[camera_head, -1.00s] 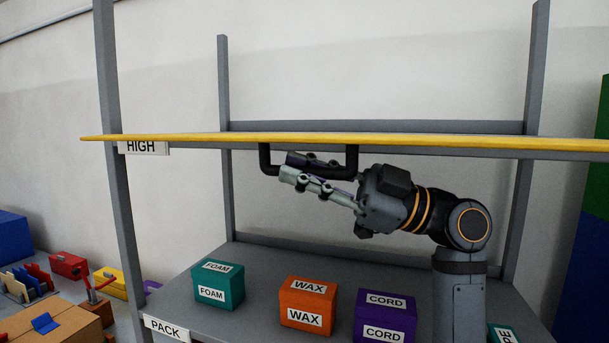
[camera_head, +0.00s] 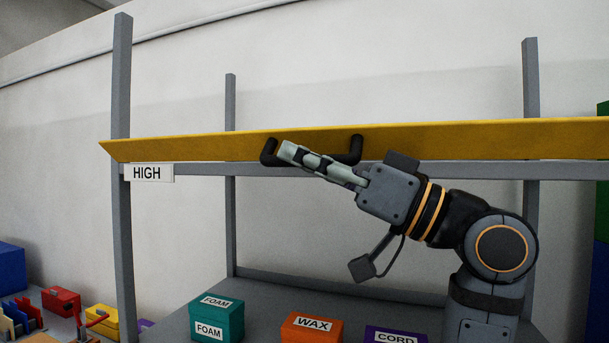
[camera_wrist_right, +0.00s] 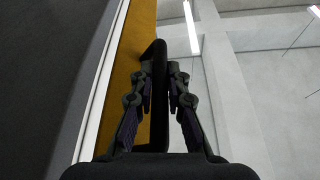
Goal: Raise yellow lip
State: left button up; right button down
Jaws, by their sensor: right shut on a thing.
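The yellow lip (camera_head: 220,146) runs along the front of the high shelf. It is tilted, with its broad yellow face showing. A black handle (camera_head: 268,153) is fixed to it. My right gripper (camera_head: 290,153) is at the handle and shut on its bar, which the fingers partly hide. In the right wrist view, the handle (camera_wrist_right: 157,52) passes between the fingers of my right gripper (camera_wrist_right: 160,72), with the yellow lip (camera_wrist_right: 137,38) behind it on the left. My left gripper is not in view.
A HIGH label (camera_head: 147,173) hangs on the shelf's grey frame. On the lower shelf stand a teal FOAM box (camera_head: 232,318), an orange WAX box (camera_head: 300,335) and a purple CORD box (camera_head: 375,329). Grey posts (camera_head: 123,80) stand at the sides.

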aim_at(308, 129)
jog(key=r+m+t, duration=0.1)
jog(key=m, duration=0.1)
jog(key=shift+r+m+h, duration=0.2)
jog(key=shift+m+h, duration=0.2)
jog(key=m+t, duration=0.1)
jog(key=m, duration=0.1)
jog(key=r+m+h+p, duration=0.1)
jog(key=shift+w+d+r+m+t, duration=0.1)
jog(key=shift+w+r+m+t, duration=0.1)
jog(key=shift+w+m+t, duration=0.15)
jog(key=m, duration=0.1)
jog(key=m+h+p, duration=0.1)
jog(key=r+m+t+p, duration=0.1)
jog(key=m, duration=0.1)
jog(key=shift+w+d+r+h, duration=0.1)
jog(key=shift+w+d+h, duration=0.05)
jog(key=shift+w+h, duration=0.25)
jog(key=shift+w+d+r+m+h+p, duration=0.15)
jog(key=shift+m+h+p, duration=0.1)
jog(key=shift+m, duration=0.25)
jog(key=shift+w+a+m+h+p, duration=0.15)
jog(key=shift+m+h+p, duration=0.1)
jog(key=shift+m, duration=0.2)
jog(key=shift+d, duration=0.1)
jog(key=c, duration=1.3)
grip_release()
jog(key=shift+c, duration=0.2)
